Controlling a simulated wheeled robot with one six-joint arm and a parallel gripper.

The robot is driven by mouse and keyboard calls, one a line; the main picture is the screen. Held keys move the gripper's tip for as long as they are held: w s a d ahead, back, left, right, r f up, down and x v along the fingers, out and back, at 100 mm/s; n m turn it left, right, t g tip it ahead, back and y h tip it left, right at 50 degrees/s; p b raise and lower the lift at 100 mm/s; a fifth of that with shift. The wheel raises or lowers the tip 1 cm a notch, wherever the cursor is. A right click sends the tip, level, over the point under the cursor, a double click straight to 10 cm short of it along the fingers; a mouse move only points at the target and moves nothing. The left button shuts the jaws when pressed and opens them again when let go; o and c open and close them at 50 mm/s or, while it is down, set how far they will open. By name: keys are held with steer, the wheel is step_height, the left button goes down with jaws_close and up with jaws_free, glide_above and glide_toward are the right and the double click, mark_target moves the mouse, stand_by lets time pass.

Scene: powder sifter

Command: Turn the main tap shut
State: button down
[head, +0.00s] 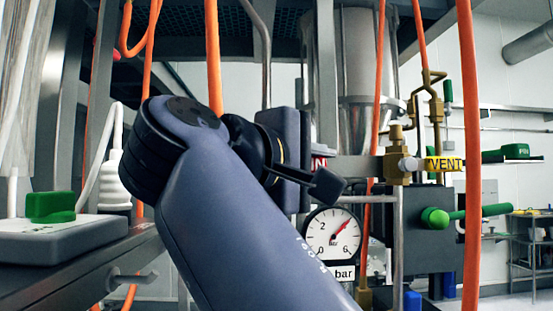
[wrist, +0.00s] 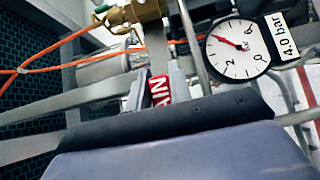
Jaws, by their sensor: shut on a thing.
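The main tap's red handle (wrist: 159,89), with white letters partly reading "AIN", sits between the two fingers of my gripper (wrist: 159,76) in the wrist view. My gripper is shut on it. In the head view only a small red end of this handle (head: 319,163) shows, just right of my dark gripper body (head: 286,150).
A round pressure gauge (head: 332,233) with a red needle is close below right of my gripper. Brass fittings (head: 397,167) and a yellow "VENT" handle (head: 443,164) are at right. Orange hoses (head: 468,120) hang nearby. A grey box with a green switch (head: 50,206) is at left.

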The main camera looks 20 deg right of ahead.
stand_by(0.3)
steer(key=c, duration=1.3)
jaws_free()
steer(key=shift+b+v, duration=0.3)
steer(key=shift+v, duration=5.1)
steer(key=shift+d, duration=0.15)
steer(key=shift+p+x, duration=0.3)
steer(key=shift+x, duration=5)
